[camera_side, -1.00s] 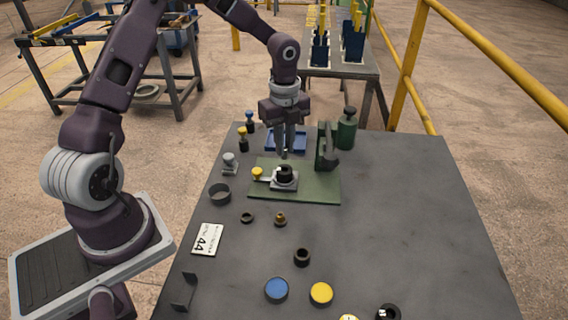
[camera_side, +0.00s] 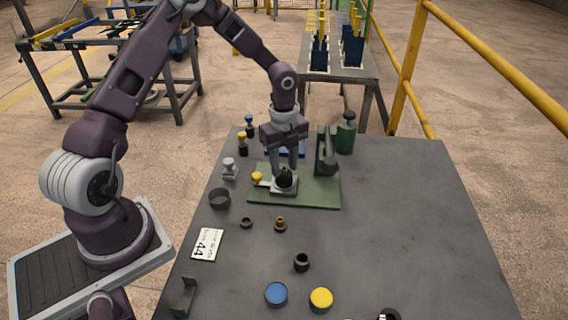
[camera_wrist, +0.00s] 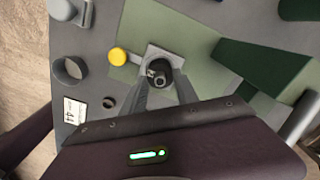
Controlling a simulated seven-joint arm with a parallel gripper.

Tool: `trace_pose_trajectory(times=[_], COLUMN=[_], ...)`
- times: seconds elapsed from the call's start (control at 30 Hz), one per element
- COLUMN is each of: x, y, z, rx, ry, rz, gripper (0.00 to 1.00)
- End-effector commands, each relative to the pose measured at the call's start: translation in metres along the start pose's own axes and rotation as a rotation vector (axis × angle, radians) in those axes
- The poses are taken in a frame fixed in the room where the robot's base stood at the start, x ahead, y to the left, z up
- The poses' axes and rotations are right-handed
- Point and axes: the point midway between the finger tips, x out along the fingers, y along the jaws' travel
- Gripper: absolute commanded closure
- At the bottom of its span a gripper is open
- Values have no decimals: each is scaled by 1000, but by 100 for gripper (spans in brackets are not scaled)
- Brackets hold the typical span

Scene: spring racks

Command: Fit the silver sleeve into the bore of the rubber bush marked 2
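A black rubber bush (camera_side: 285,178) sits in a grey square holder (camera_side: 283,188) on the green plate (camera_side: 322,190). The bush (camera_wrist: 159,70) also shows in the wrist view, with a small round grey-dark part at its near side. I cannot tell whether that part is the silver sleeve, and no mark 2 is readable. My gripper (camera_side: 283,168) is low over the holder, its fingers spread on either side of the bush. In the wrist view my gripper (camera_wrist: 161,82) shows a gap between its fingertips; contact with the bush is unclear.
A yellow knob (camera_side: 257,177) stands left of the holder. A dark green upright (camera_side: 325,152) stands close on the right. A dark cup (camera_side: 219,199), a brass bushing (camera_side: 280,224), another black bush (camera_side: 302,262) and blue (camera_side: 276,293) and yellow (camera_side: 321,298) discs lie nearer. The table's right side is clear.

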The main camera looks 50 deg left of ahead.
Motion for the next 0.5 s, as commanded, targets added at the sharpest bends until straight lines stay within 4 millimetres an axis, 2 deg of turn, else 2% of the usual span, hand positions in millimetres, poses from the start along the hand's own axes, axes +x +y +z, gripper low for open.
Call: trace_pose_trajectory(times=[0.07,0.17,0.4,0.5], x=[-3,-18,-84,-105], y=[0,-1,-1,-1], z=[0,1,1,1], rx=[0,-2,-3,-2], ry=[-1,-3,-3,-3], rz=[-1,-4,-5,-3], gripper=[64,64,64,64])
